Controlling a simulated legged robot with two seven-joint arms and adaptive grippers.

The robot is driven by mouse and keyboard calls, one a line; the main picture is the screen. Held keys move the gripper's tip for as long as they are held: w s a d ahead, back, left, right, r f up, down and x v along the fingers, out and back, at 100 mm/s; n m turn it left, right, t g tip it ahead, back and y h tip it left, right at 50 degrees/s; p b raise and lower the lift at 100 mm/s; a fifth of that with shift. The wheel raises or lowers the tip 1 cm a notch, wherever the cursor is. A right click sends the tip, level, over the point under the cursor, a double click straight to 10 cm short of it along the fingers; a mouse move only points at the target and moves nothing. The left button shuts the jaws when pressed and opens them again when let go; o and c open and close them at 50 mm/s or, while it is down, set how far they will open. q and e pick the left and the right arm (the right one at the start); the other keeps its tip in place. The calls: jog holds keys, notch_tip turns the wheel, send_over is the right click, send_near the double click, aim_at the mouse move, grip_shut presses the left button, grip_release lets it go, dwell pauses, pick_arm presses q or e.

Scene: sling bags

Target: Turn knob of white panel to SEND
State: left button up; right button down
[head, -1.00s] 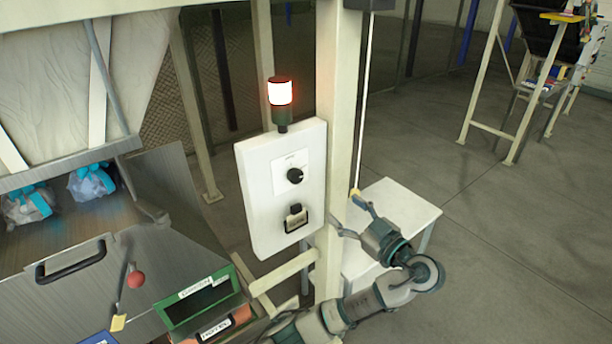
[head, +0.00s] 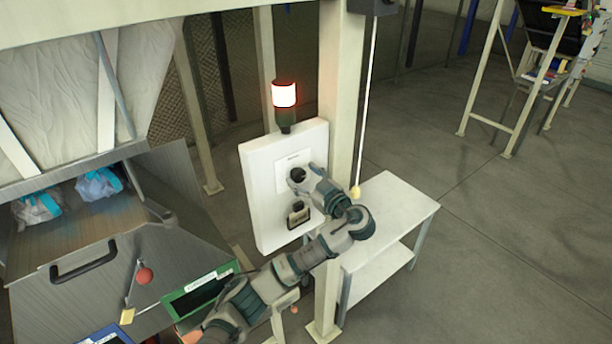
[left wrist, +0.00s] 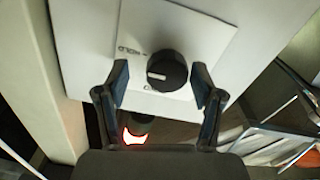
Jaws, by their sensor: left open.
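The white panel (head: 268,222) is fixed beside a cream post, with a lit red-and-white lamp (head: 284,95) on top. Its round black knob (left wrist: 168,70) sits on a white label plate in the left wrist view, where the word HOLD is readable; another word is partly hidden by the knob. The knob's white mark points to the left in that view. My left gripper (left wrist: 161,78) is open, with one finger on each side of the knob and gaps visible. In the head view my left gripper (head: 301,181) covers most of the knob. I see no right gripper.
A black-handled fitting (head: 298,213) is on the panel below the knob. The cream post (head: 340,120) stands right of the panel. A white table (head: 392,215) is behind my arm. A metal chute with bags (head: 98,184) and labelled bins (head: 200,295) lie left.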

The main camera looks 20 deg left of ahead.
pick_arm(q)
jog(key=shift+a+f, duration=0.1)
jog(key=shift+a, duration=0.7)
jog(key=shift+c, duration=0.2)
jog(key=shift+a, duration=0.25)
jog(key=c, duration=0.4)
jog(key=shift+f, duration=0.1)
jog(key=c, duration=0.4)
jog(key=shift+w+d, duration=0.1)
jog(key=shift+w, duration=0.05)
jog(key=c, duration=0.3)
jog(key=shift+d, duration=0.4)
jog(key=shift+a+f, duration=0.1)
pick_arm(e)
jog(key=shift+a+r, duration=0.15)
jog(key=shift+a, duration=0.25)
